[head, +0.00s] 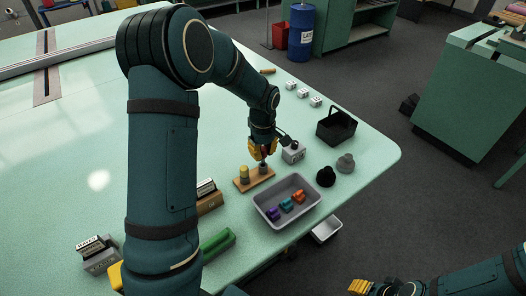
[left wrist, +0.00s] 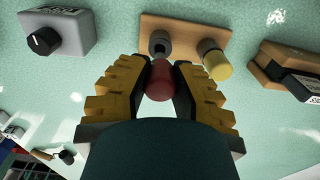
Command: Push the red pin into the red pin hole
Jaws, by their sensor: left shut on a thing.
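A wooden pin board (head: 241,185) lies on the green table; it also shows in the left wrist view (left wrist: 187,27). It bears two grey collars. One holds a yellow pin (head: 244,174), which also shows in the left wrist view (left wrist: 216,65). The other collar (left wrist: 160,43) has a dark, open-looking hole. My left gripper (head: 262,152) is shut on the red pin (left wrist: 160,82), whose end is close to this collar. I cannot tell if they touch. My right gripper (head: 359,286) is at the lower right, away from the table; its finger opening is unclear.
A grey tray (head: 267,213) with purple, teal and orange pieces stands in front of the board. A grey box with a black knob (head: 293,153) is close to the right of my left gripper.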

